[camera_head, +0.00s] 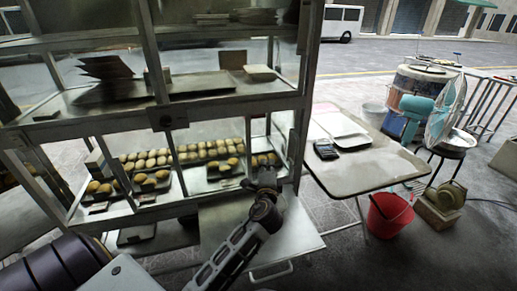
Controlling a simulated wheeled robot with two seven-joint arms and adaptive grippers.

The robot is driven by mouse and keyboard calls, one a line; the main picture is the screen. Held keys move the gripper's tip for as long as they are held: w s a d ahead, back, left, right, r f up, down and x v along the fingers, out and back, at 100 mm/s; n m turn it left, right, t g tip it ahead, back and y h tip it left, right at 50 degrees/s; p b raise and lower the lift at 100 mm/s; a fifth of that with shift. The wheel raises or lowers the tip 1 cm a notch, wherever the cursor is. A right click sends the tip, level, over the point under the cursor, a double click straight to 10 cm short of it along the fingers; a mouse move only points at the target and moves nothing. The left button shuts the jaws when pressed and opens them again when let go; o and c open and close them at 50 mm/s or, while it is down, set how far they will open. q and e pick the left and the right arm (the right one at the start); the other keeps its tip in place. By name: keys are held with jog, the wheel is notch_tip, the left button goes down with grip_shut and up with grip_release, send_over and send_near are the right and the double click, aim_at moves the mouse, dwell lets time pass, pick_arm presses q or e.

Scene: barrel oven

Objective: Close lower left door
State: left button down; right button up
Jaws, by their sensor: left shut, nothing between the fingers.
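The glass-and-metal cabinet (166,118) fills the left half of the view, with a lower bay holding trays of buns (187,154). A flat grey metal panel (296,231) with a bar handle (271,272) juts out below the bay's right part. I cannot tell whether it is a door, and I cannot single out the lower left door. My left gripper (267,178) is shut and empty, in front of the bay's right end and above the panel. Whether it touches the cabinet is unclear. My left arm hides part of the panel. My right gripper is not in view.
A beige table (365,170) with white trays and a small dark device (325,150) stands right of the cabinet. A red bucket (388,216), a teal fan (445,110) and a drum (416,84) stand farther right.

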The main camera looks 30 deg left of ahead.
pick_arm(q)
jog(key=shift+r, duration=0.25)
jog(key=shift+w, duration=0.15)
send_near(267, 143)
jog(key=shift+x, duration=1.95)
jog(key=shift+w+a+f+b, duration=0.1)
jog(key=shift+w+a+b, duration=0.1)
jog(key=shift+w+b, duration=0.4)
jog(key=shift+w+a, duration=0.15)
jog(key=shift+w, duration=0.25)
jog(key=shift+a, duration=0.1)
jog(key=shift+s+a, duration=0.35)
jog(key=shift+s, duration=0.1)
jog(key=shift+s+a, duration=0.85)
jog(key=shift+s, duration=0.15)
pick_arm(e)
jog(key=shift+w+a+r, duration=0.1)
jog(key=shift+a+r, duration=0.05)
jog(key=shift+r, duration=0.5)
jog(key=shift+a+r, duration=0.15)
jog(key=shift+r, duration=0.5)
